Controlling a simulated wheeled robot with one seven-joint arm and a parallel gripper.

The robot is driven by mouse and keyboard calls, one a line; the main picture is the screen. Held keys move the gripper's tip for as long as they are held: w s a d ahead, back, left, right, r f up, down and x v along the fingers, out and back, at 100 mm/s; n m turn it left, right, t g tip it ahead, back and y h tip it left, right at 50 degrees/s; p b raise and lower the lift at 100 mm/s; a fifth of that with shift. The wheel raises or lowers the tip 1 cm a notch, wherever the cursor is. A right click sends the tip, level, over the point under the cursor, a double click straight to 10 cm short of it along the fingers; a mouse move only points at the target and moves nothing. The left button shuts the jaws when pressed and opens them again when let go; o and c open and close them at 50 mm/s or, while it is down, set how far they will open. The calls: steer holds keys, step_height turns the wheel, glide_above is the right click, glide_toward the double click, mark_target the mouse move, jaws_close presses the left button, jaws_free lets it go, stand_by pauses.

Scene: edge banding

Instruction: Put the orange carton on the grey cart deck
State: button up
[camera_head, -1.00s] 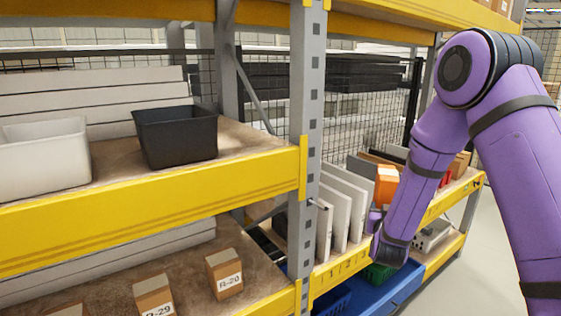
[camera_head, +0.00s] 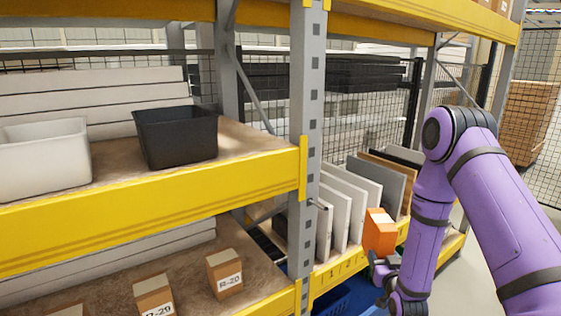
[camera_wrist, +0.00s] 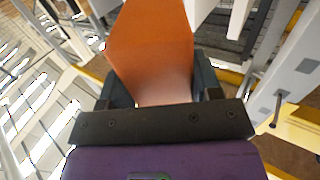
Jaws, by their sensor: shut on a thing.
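The orange carton (camera_head: 379,236) is in my gripper (camera_head: 380,268), in front of the upright panels on the right-hand shelf bay. In the wrist view the carton (camera_wrist: 150,45) fills the upper middle, between the two dark fingers of my gripper (camera_wrist: 163,85). The fingers are shut on its sides. The head view shows the carton upright or nearly so, with a pale strip on its top. I cannot make out the grey cart deck in either view.
Upright white and grey panels (camera_head: 357,200) stand close behind the carton. A grey rack post (camera_head: 305,150) and yellow beam (camera_head: 338,272) are to its left. A black bin (camera_head: 177,136), a white bin (camera_head: 45,157) and small labelled boxes (camera_head: 225,273) sit on the left shelves.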

steer(key=s+f, duration=0.3)
steer(key=f, duration=0.1)
steer(key=shift+s+f, duration=0.2)
steer(key=shift+s, duration=0.2)
steer(key=shift+d, duration=0.1)
